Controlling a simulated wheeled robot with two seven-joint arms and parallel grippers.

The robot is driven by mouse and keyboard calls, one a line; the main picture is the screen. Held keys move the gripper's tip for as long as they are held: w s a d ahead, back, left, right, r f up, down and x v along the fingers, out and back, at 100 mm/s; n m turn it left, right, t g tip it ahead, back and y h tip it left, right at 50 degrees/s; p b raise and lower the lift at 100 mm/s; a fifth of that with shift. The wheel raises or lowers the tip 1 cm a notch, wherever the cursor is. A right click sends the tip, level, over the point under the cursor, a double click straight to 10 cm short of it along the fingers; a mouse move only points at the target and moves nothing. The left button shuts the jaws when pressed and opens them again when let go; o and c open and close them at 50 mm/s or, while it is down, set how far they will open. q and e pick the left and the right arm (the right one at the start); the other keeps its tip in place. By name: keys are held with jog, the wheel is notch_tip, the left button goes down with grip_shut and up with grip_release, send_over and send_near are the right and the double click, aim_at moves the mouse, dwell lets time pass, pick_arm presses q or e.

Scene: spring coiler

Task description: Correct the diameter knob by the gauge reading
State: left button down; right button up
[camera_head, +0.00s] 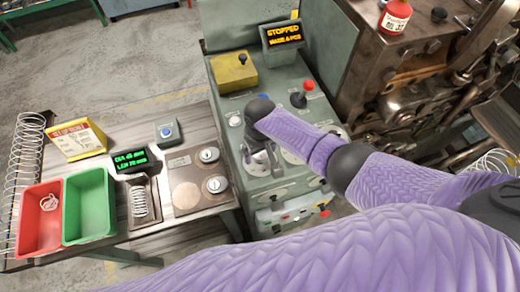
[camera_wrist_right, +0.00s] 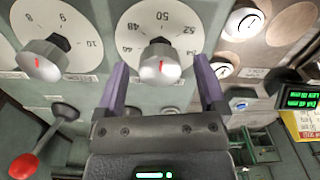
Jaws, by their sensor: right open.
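My right gripper (camera_head: 262,160) is over the console's dial panel, coming in from the right. In the right wrist view its two purple fingers (camera_wrist_right: 161,72) are apart, one on each side of a grey knob (camera_wrist_right: 160,62) with a red mark. I cannot tell whether they touch it. The knob's white dial shows 48, 50 and 52. The gauge (camera_head: 132,159) has a green display that seems to read DIA 45 mm, LEN 70 mm; the digits are small. A coiled spring (camera_head: 140,201) lies in its cradle. My left gripper is out of view.
A second knob (camera_wrist_right: 42,60) with dial numbers 8 to 10 and a red-balled lever (camera_wrist_right: 24,165) are near the gripper. A display (camera_head: 283,35) reads STOPPED. A red bin (camera_head: 40,244), a green bin (camera_head: 88,232) and a yellow set-up sheet (camera_head: 76,139) stand on the left bench.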

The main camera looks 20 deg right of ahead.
notch_tip(320, 180, up, 9)
jog(key=p, duration=0.3)
jog(key=shift+r, duration=0.45)
